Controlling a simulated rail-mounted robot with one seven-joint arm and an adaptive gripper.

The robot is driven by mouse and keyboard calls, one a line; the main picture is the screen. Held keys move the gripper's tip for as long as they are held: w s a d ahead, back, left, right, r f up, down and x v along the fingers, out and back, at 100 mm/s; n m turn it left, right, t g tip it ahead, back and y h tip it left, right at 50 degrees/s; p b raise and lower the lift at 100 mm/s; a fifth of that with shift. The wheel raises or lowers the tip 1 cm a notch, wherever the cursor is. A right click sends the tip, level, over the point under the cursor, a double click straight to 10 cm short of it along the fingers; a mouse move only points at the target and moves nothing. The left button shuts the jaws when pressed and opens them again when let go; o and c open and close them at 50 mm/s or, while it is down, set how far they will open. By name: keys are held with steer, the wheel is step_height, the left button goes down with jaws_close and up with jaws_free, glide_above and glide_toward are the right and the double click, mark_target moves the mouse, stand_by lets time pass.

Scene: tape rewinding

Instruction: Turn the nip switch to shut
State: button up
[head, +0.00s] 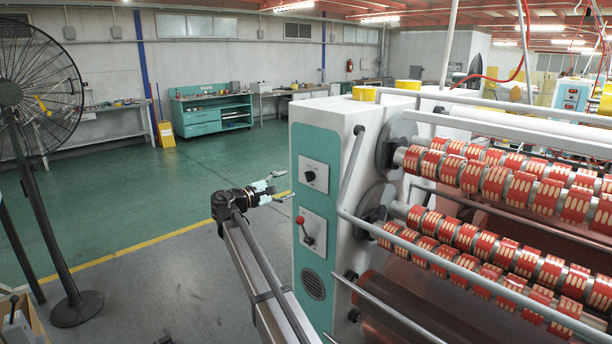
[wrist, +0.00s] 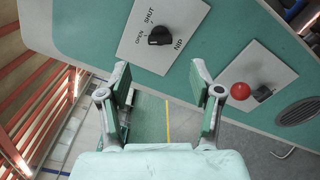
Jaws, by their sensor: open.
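The nip switch (head: 309,176) is a black rotary knob on a pale plate, high on the teal end panel of the machine. In the wrist view the knob (wrist: 159,36) sits at the top centre, with the words OPEN, SHUT and NIP printed around it. Which word its pointer faces is too small to tell for certain. My gripper (head: 284,187) is open and empty, to the left of the panel and apart from it. In the wrist view its two fingers (wrist: 161,82) are spread wide below the knob, with nothing between them.
A bent grey rail (head: 350,175) runs beside the panel.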

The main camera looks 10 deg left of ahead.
mark_target(307, 177)
steer(key=p+x, duration=0.2)
steer(key=x, duration=0.7)
steer(key=shift+w+d+p, duration=0.2)
steer(key=shift+w+p, duration=0.1)
steer(key=shift+w, duration=0.05)
steer(key=c, duration=1.2)
